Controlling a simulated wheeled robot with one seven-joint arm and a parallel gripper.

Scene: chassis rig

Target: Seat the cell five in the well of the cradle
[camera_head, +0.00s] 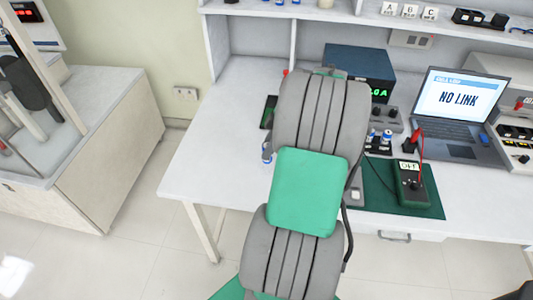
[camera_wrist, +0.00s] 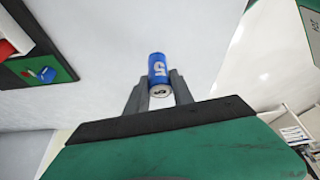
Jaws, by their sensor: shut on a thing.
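In the wrist view, my gripper (camera_wrist: 159,88) is shut on a blue cell (camera_wrist: 157,67), a small can shape with a white mark on its side and a pale end cap with a dark numeral that looks like a 5. The cell sits between the two grey fingers, over a pale surface. In the head view, my arm covers the middle of the bench and hides most of the gripper. A small blue and white bit shows at its left side.
The white bench (camera_head: 215,150) is clear at the left. Right of my arm are a green mat (camera_head: 430,205) with a multimeter (camera_head: 411,185), a laptop (camera_head: 455,105) reading NO LINK, and a blue instrument box (camera_head: 360,65). A shelf (camera_head: 350,22) runs along the back.

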